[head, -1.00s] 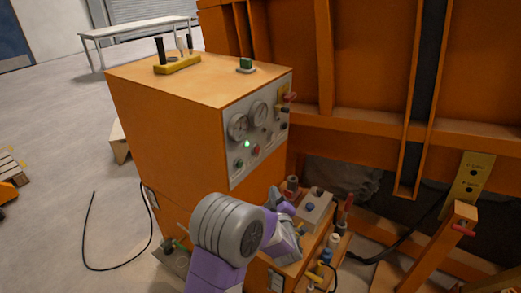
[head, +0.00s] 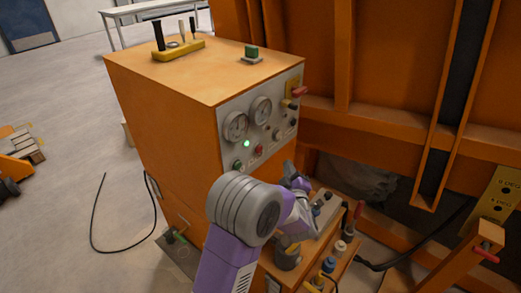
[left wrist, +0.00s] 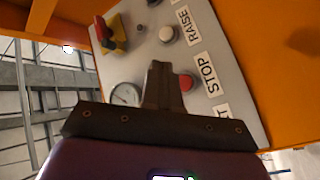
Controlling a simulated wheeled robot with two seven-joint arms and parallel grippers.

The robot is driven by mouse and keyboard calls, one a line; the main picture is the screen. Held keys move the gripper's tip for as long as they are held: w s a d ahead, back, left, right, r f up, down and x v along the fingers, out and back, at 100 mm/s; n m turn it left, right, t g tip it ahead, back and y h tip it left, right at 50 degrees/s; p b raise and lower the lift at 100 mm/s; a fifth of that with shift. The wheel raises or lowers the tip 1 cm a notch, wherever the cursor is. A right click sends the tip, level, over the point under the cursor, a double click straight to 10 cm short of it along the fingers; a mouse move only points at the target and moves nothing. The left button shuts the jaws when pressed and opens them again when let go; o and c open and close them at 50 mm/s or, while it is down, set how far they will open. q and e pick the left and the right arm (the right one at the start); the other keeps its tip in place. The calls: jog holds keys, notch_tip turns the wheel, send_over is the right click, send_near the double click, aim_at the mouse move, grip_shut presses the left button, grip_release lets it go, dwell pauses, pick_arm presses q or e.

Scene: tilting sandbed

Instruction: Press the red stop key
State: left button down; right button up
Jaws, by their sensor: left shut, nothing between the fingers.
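The red stop key (head: 259,149) is a small round red button on the grey panel (head: 285,103) of the orange cabinet. In the left wrist view the red key (left wrist: 187,82) sits beside the STOP label (left wrist: 208,75). My left gripper (head: 291,173) is below and right of the key in the head view, apart from the panel in the picture. In the wrist view its closed dark fingers (left wrist: 160,72) point up the panel, just left of the key, partly covering the panel. The exact gap to the key cannot be told. My right gripper is not in view.
A green key (head: 238,166) and a lit green lamp (head: 247,143) are close to the red key. A red switch on a yellow plate (head: 299,91) is at the panel's upper right. A grey control box (head: 326,208) and several small items stand below my gripper.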

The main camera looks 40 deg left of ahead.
aim_at(258, 149)
pick_arm(q)
jog(key=a, duration=0.8)
jog(key=shift+w, duration=0.35)
jog(key=shift+a, duration=0.15)
dwell(1.5)
jog(key=shift+a+b, duration=0.3)
jog(key=shift+a, duration=0.55)
dwell(0.9)
jog(key=shift+d+b, duration=0.15)
jog(key=shift+b, duration=0.15)
jog(key=shift+d, duration=0.8)
